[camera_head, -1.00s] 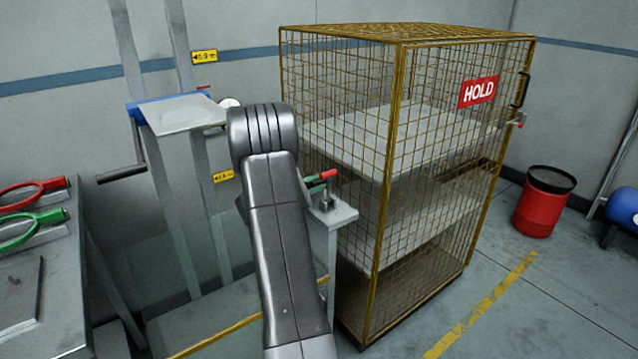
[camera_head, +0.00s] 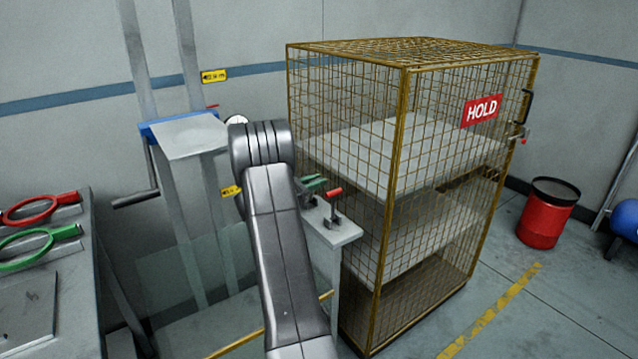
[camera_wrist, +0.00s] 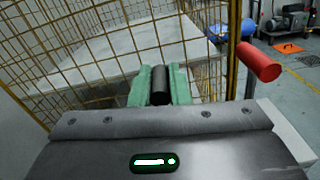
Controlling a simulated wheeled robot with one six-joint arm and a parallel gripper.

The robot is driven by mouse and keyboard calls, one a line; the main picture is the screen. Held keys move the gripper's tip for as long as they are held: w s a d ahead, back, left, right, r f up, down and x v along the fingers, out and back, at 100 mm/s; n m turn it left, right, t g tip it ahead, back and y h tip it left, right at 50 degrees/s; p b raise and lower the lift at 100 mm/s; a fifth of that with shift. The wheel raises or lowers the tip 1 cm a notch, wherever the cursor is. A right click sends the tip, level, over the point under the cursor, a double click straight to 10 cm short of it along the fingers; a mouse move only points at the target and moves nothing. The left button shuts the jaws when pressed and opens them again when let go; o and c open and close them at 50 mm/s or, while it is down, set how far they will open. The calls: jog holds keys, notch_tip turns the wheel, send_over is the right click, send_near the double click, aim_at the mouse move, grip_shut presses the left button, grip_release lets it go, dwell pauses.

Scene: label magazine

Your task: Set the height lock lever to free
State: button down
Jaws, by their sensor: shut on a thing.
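My gripper (camera_wrist: 160,84) has green fingers and is shut on a black cylindrical lever grip (camera_wrist: 160,86) in the wrist view. In the head view the green fingers (camera_head: 314,183) show just past my arm, above a grey post top (camera_head: 335,230). A second lever with a red grip (camera_head: 333,192) stands on that post, right of my fingers and apart from them. It shows large at the right in the wrist view (camera_wrist: 258,62). No lever marking is readable, so I cannot tell the lock position. The black lever's base is hidden.
A yellow mesh cage (camera_head: 406,130) with a HOLD sign (camera_head: 482,110) stands close behind the post. At left is a frame with a blue-edged plate (camera_head: 188,138) and a crank handle (camera_head: 135,198). A bench (camera_head: 30,340) stands far left.

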jog(key=shift+w+a+r+n, duration=0.3)
jog(key=shift+w+a+n, duration=0.4)
jog(key=shift+w+n, duration=0.2)
jog(key=shift+w+a, duration=0.1)
jog(key=c, duration=1.4)
grip_release()
jog(key=shift+f, duration=0.1)
jog(key=shift+o, duration=0.2)
jog(key=shift+a, duration=0.1)
jog(key=b+v, duration=0.1)
jog(key=v, duration=1.2)
jog(key=shift+s+a, duration=0.25)
